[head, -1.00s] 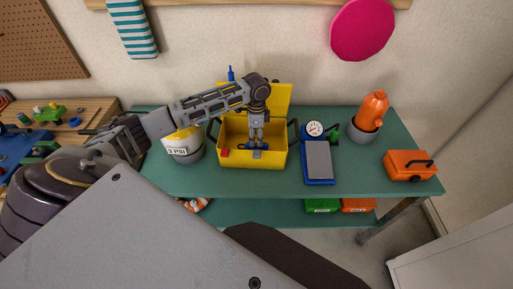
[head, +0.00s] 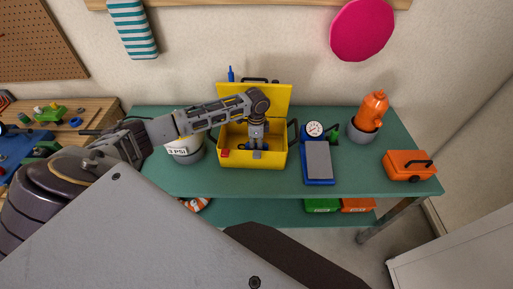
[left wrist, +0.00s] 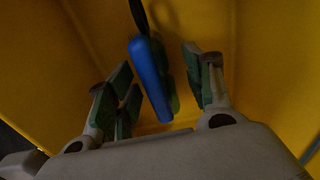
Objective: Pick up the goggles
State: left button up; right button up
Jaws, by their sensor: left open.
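The goggles (left wrist: 150,75) appear as a blue piece with a dark band at its top and a greenish part along its right side, inside the yellow toolbox (left wrist: 270,60). My left gripper (left wrist: 160,78) is open, its green-padded fingers on either side of the blue piece, with gaps visible on both sides. In the head view, my left gripper (head: 257,145) points down into the open yellow toolbox (head: 236,160), and the goggles are mostly hidden behind it. My right gripper does not show.
The toolbox stands on a green table (head: 220,183). A white canister (head: 185,152) is to its left. A blue scale with a dial (head: 318,165), an orange bottle in a grey cup (head: 372,110) and an orange case (head: 408,163) are to its right. The toolbox lid stands open behind.

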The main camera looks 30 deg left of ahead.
aim_at(256, 142)
pick_arm(q)
jog(key=shift+c, duration=0.4)
jog(key=c, duration=1)
jog(key=shift+r, duration=0.1)
jog(key=shift+c, duration=0.2)
notch_tip(256, 142, up, 18)
dwell(0.5)
